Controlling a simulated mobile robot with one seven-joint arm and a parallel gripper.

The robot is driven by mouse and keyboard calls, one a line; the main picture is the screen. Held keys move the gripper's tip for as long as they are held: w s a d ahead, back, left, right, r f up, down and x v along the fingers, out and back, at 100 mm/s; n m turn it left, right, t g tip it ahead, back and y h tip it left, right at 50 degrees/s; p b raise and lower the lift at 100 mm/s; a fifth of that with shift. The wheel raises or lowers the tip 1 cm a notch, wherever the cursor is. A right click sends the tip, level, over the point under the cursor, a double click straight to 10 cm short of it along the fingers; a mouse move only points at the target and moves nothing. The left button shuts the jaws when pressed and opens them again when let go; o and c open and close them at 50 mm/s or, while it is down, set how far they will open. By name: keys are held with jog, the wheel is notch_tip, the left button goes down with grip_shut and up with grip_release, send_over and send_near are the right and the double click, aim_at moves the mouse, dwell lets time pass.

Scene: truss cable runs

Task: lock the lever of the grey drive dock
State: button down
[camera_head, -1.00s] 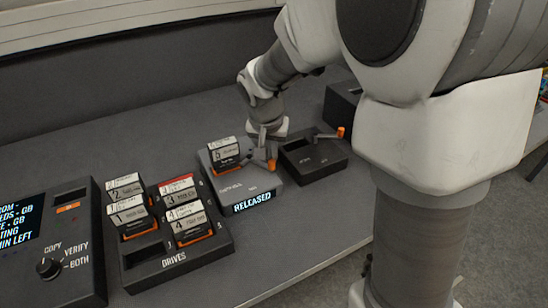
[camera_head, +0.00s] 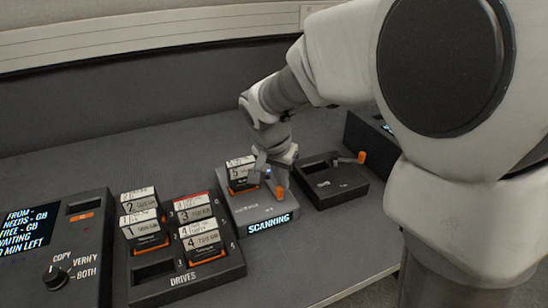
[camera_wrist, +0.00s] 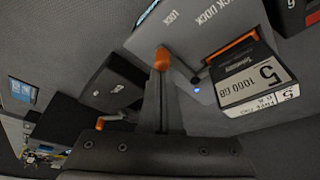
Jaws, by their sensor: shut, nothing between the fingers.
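The grey drive dock (camera_head: 240,212) holds drive 5 (camera_head: 242,175) upright in its slot, and its front display reads SCANNING. Its orange-tipped lever (camera_head: 280,190) points toward the dock's front right. In the wrist view the lever's orange tip (camera_wrist: 162,59) is right at the end of my fingers, near the printed word LOCK, and a small blue light glows by the pivot. My gripper (camera_wrist: 158,80) is shut and empty, at the lever tip; I cannot tell whether it touches. In the head view my gripper (camera_head: 264,168) partly hides the lever arm.
A black dock (camera_head: 325,185) with its own orange-tipped lever stands close on the right. A rack of several drives (camera_head: 190,270) stands to the left, with a copy console (camera_head: 85,290) beyond it. The desk in front of the docks is clear.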

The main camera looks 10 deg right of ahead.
dwell(0.3)
notch_tip(320, 180, up, 10)
jog(key=p, duration=0.3)
jog(key=shift+w+d+f, duration=0.25)
dwell(0.4)
